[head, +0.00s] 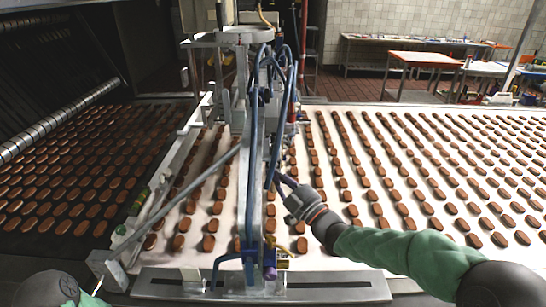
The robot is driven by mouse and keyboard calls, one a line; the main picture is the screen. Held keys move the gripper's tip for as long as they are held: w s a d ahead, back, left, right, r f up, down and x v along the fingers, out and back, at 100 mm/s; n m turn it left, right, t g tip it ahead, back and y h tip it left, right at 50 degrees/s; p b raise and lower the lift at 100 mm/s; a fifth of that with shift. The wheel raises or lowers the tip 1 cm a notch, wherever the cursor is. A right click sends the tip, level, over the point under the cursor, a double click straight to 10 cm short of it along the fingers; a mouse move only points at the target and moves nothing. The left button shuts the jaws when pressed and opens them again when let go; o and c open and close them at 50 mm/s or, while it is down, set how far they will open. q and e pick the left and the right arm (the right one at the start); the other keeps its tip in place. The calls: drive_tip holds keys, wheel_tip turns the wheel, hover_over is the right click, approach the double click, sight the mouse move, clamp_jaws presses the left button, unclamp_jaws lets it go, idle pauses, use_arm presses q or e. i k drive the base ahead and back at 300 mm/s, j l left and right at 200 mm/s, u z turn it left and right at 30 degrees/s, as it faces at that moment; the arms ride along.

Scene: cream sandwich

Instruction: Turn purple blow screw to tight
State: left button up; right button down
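A small purple knob-like part (269,272), which may be the purple blow screw, shows low on the front of the central machine, beside a brass-coloured fitting (282,263). My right gripper (282,181) reaches in from the right, above the conveyor.
The machine's upright frame and a slanted grey bar (185,195) stand over a white conveyor (330,240) with rows of brown biscuits. A dark conveyor (60,232) lies at left. Tables (420,58) stand at the back. Space right of the machine is open above the biscuits.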

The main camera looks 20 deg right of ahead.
sight(270, 274)
drive_tip(key=k, duration=1)
